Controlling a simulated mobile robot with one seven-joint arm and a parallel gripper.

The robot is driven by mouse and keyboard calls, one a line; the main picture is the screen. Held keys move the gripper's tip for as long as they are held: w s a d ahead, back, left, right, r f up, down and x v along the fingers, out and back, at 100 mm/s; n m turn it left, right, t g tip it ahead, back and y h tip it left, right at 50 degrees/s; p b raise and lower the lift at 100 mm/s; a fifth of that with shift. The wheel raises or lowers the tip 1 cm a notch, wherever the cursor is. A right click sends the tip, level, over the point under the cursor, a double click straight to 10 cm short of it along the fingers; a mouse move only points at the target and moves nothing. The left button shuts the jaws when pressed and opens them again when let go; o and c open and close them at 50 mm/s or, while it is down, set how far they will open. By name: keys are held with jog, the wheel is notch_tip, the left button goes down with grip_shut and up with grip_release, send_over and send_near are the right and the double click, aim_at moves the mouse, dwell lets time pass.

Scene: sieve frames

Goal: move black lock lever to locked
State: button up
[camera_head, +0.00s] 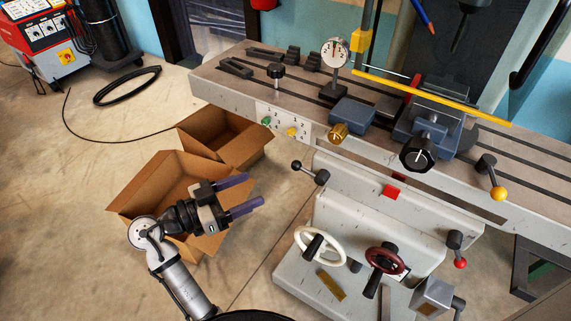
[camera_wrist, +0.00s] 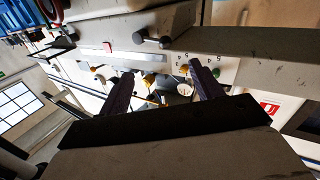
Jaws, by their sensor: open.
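The black lock lever (camera_head: 310,172), a short arm with a black ball at its upper left end and a dark hub at its lower right, sits on the machine's front below the table edge. It slants down to the right in the head view. My gripper (camera_head: 252,190) is open and empty, left of the lever and clearly apart from it, above the cardboard boxes. In the wrist view my gripper (camera_wrist: 161,70) shows two purple fingers spread wide. A dark rod with a rounded end there may be the lever; I cannot be sure.
Nearby on the machine are a plate with green and yellow knobs (camera_head: 280,126), a yellow-ball lever (camera_head: 491,177), a red-ball lever (camera_head: 456,248), a white handwheel (camera_head: 320,248) and a dark red handwheel (camera_head: 386,260). A cardboard box (camera_head: 150,195) stands beneath my gripper.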

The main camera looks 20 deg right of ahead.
aim_at(296, 169)
jog(key=d+p, duration=0.1)
jog(key=d, duration=0.2)
jog(key=w+d+p, duration=0.1)
jog(key=d, duration=0.7)
jog(key=shift+w+r+p, duration=0.1)
jog(key=shift+w+p, duration=0.3)
jog(key=shift+w+d, duration=0.15)
jog(key=shift+d, duration=0.5)
jog(key=c, duration=1.4)
